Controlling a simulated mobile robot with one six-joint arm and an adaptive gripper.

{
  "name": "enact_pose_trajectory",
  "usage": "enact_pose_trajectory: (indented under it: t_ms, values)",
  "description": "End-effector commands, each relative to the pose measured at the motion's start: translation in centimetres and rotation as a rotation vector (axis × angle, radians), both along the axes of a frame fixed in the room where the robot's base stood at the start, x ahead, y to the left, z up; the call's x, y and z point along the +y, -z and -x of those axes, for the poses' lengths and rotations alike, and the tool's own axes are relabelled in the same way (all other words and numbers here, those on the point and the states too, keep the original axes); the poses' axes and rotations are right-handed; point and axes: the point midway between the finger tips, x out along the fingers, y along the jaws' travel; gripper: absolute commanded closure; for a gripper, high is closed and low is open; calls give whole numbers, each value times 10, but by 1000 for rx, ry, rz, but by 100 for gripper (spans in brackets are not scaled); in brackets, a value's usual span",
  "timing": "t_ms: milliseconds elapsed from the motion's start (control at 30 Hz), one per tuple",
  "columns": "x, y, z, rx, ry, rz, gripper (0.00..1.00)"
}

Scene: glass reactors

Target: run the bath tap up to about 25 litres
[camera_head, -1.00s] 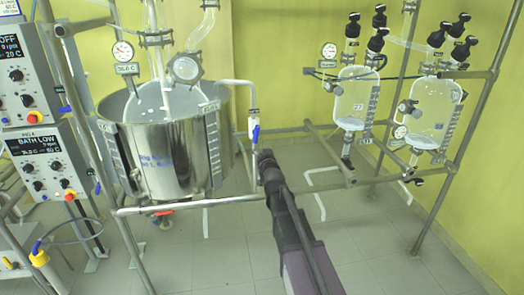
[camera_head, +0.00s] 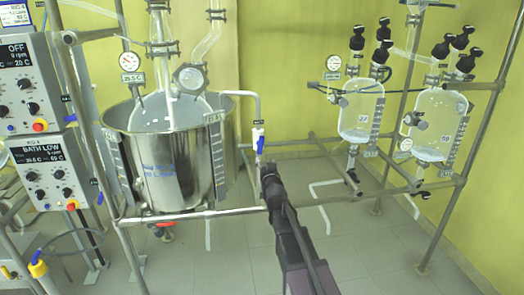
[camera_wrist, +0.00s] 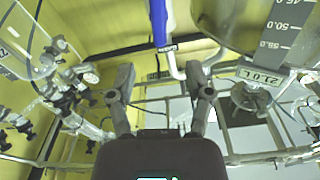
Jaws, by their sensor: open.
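The steel bath (camera_head: 170,165) stands at left with a round glass vessel (camera_head: 165,112) in it. A white tap pipe (camera_head: 248,95) reaches over its right rim, with a blue lever (camera_head: 260,143) hanging down. My gripper (camera_head: 267,168) is just below this lever. In the wrist view, the blue lever (camera_wrist: 159,24) is ahead of my gripper (camera_wrist: 160,78), whose fingers are apart with nothing between them. The lever looks beyond the fingertips, not between them. The bath's level scale (camera_wrist: 285,30) shows there; a label (camera_wrist: 258,76) seems to read 21.0 L.
A control box (camera_head: 45,165) at left displays BATH LOW. A red-handled drain valve (camera_head: 165,225) is under the bath. Frame rails (camera_head: 190,213) cross in front of the bath and near my arm. Two glass reactors (camera_head: 360,110) (camera_head: 438,122) hang at right. Open floor lies below.

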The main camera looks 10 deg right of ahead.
Motion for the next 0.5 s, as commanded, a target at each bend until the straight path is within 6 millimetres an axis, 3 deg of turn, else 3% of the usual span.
enact_pose_trajectory:
  t_ms: [33,100,500]
  values:
    - [1,12,-1,-25,2,0,34]
    - [3,17,-1,-65,8,-1,34]
    - [4,34,3,-270,49,0,34]
